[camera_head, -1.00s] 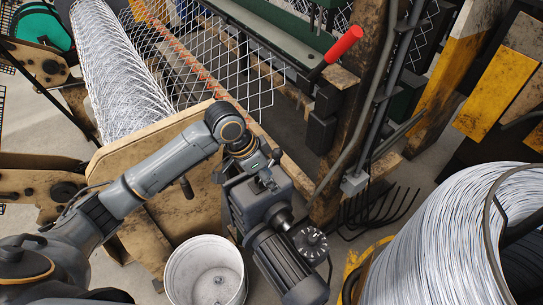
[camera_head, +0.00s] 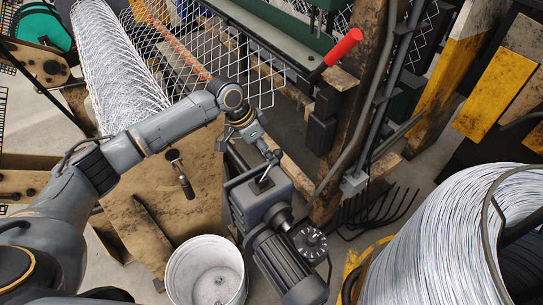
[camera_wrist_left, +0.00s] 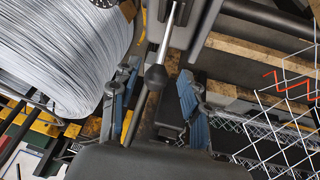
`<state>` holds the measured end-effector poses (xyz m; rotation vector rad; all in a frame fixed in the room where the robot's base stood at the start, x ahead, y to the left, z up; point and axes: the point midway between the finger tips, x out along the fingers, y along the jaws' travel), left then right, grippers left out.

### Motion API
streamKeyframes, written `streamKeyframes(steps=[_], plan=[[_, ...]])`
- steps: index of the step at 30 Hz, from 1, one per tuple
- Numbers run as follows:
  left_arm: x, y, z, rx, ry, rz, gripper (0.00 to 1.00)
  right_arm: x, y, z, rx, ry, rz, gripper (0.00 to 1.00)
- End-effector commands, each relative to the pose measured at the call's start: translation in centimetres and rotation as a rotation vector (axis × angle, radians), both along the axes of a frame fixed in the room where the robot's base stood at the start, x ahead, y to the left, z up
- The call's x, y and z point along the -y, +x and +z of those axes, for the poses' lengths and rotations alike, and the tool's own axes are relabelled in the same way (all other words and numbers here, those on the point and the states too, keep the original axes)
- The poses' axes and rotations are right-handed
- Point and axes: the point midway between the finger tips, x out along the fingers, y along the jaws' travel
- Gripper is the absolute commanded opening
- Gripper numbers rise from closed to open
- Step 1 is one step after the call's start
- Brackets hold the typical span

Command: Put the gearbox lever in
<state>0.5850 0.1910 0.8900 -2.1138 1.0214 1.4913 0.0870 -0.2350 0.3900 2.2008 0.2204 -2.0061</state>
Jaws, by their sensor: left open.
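The grey gearbox (camera_head: 258,203) with its motor stands right of the wooden board in the head view. A thin lever (camera_head: 265,174) shows at its top, just below my left gripper (camera_head: 267,152). In the left wrist view, the lever appears as a metal rod with a black knob (camera_wrist_left: 156,77). My left gripper (camera_wrist_left: 158,105) is open there, with blue-lined fingers on either side of the knob's line. Whether the fingers touch the lever cannot be told. How deep the lever sits in the gearbox is unclear. My right gripper is out of view.
A white bucket (camera_head: 206,272) stands left of the motor. A wire coil (camera_head: 440,240) fills the lower right. A red-handled lever (camera_head: 342,46) sticks out by the upright post. A dark-handled lever (camera_head: 186,186) is on the wooden board (camera_head: 135,205). Chain-link mesh lies behind.

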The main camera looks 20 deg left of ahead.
Motion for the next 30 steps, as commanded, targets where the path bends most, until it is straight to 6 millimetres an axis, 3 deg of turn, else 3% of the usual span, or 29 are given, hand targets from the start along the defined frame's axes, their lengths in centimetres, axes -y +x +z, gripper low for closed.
streamKeyframes(steps=[7, 18, 20, 25, 30], plan=[[1.2, 0.6, -3.0, 0.0, 0.0, 0.001, 0.46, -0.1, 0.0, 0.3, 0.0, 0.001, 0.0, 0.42], [1.4, 0.7, -3.6, 0.002, 0.001, 0.0, 0.46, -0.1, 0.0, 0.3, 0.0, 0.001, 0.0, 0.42], [1.4, 0.7, -3.6, 0.002, 0.0, 0.0, 0.38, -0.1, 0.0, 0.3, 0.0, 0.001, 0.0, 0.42], [1.4, 0.7, -3.6, 0.001, 0.0, 0.0, 0.03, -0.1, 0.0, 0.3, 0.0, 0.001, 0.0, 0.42], [1.4, 0.8, -3.5, 0.003, 0.0, 0.0, 0.0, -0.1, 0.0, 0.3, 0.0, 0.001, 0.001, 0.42]])
